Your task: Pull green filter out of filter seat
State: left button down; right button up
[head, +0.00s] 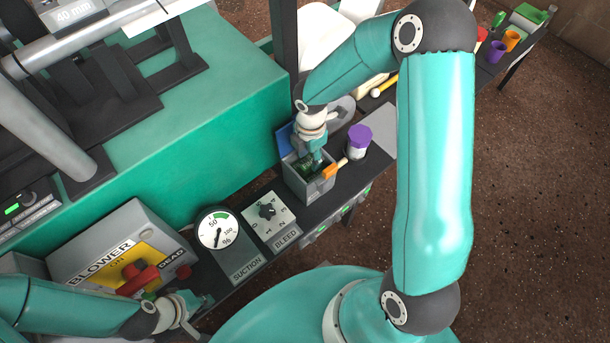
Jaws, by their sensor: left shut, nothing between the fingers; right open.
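The filter seat (309,189) is an open grey box on the dark bench near the middle of the head view. Dark green material, which looks like the green filter (303,166), shows inside it. My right gripper (316,160) points down into the mouth of the box, open, at the filter. Its fingertips are partly hidden, so I cannot tell whether they touch the filter. My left gripper (196,307) is shut and empty at the lower left, in front of the blower panel and well away from the seat.
A purple-lidded jar (358,142) stands right of the seat, with an orange-ended tool (331,171) beside the box rim. A bleed dial (267,212), suction gauge (217,231) and blower box (122,249) with a red handle line the bench nearer me.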

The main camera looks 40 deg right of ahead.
aim_at(309, 163)
pick_arm(q)
jog(key=shift+f+b, duration=1.05)
jog(key=shift+f, duration=0.1)
pick_arm(e)
jog(key=shift+f, duration=1.45)
pick_arm(q)
jog(key=shift+f, duration=0.1)
pick_arm(e)
jog(key=shift+s+f, duration=0.1)
grip_shut()
jog(key=shift+c, duration=2.4)
grip_release()
grip_shut()
